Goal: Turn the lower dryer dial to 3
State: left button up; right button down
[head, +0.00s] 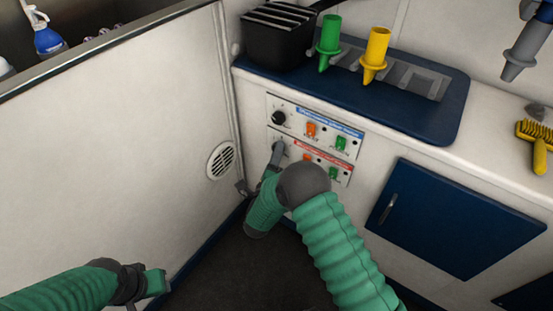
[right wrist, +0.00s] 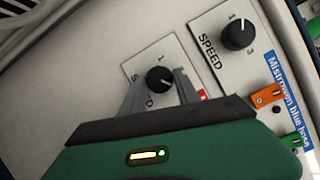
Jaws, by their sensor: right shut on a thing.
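The lower dryer dial (right wrist: 158,80) is a round black knob on a white plate marked SPEED, with a 1 above it. My right gripper (right wrist: 160,84) has its two grey fingers on either side of this dial and is shut on it. The fingers hide part of the plate, and I cannot read where the dial points. In the head view my right gripper (head: 278,150) reaches the lower panel and covers the dial. My left gripper (head: 150,282) is low at the left, away from the panel, and its jaw opening is unclear.
The upper dial (right wrist: 238,33) sits close by on its own SPEED plate. Orange switches (head: 311,129) and green switches (head: 341,142) are right of the dials. A blue cabinet door (head: 430,225) is further right. A white wall with a round vent (head: 221,160) stands left.

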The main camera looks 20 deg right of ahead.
jog(key=shift+s+f+m+h+b, duration=0.1)
jog(key=shift+f+m+h+b, duration=0.1)
jog(key=shift+m+h+b, duration=0.3)
jog(key=shift+f+m+h+b, duration=0.2)
jog(key=shift+m+b, duration=0.3)
jog(key=shift+m, duration=0.4)
jog(key=c, duration=0.9)
grip_release()
jog(key=shift+r, duration=0.15)
jog(key=p+v, duration=0.5)
jog(key=v, duration=1.1)
jog(key=shift+s+f+p, duration=0.25)
jog(key=shift+s+p, duration=0.05)
jog(key=shift+p, duration=0.1)
